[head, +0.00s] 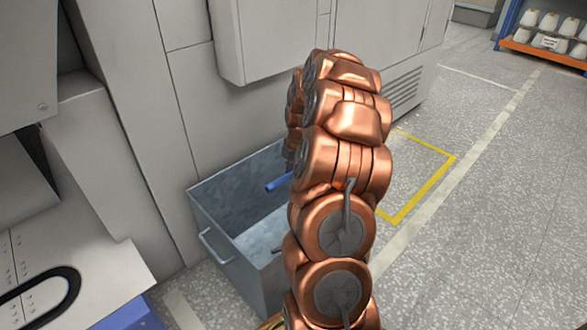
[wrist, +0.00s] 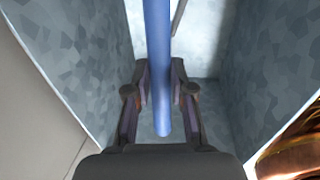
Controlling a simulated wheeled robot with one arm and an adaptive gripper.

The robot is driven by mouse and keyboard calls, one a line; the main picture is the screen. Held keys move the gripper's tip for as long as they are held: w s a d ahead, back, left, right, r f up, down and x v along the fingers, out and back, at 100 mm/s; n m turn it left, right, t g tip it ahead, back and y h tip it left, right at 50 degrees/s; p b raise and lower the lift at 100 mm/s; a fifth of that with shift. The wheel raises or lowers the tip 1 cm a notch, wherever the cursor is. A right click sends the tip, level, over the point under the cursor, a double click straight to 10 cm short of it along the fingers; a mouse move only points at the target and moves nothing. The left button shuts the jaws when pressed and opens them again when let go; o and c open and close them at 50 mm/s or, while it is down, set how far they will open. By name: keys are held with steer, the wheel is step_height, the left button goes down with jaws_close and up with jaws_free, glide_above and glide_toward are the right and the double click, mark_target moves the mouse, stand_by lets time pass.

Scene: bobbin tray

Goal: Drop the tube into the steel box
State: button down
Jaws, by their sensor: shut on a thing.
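The blue tube (head: 278,183) shows as a short piece to the left of my arm in the head view, over the open steel box (head: 228,270). In the wrist view the tube (wrist: 158,45) runs from the top edge down between the fingers. My gripper (wrist: 161,85) is shut on the tube. The steel box's walls (wrist: 265,75) stand on both sides of the gripper in that view. My arm hides the gripper and the rest of the tube in the head view. How far the tube is above the box floor is hard to tell.
Grey machine cabinets (head: 180,100) stand close behind and left of the box. A yellow floor outline (head: 435,185) lies right of my arm. A shelf with white bobbins (head: 548,42) stands far right. A thin grey bar (wrist: 179,18) shows beside the tube.

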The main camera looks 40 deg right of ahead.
steer(key=c, duration=0.9)
jaws_free()
steer(key=shift+r, duration=0.1)
steer(key=r, duration=0.4)
steer(key=s+r, duration=0.1)
steer(key=r, duration=0.2)
steer(key=s+r, duration=0.1)
steer(key=r, duration=0.3)
steer(key=shift+r, duration=0.35)
steer(key=shift+a, duration=0.1)
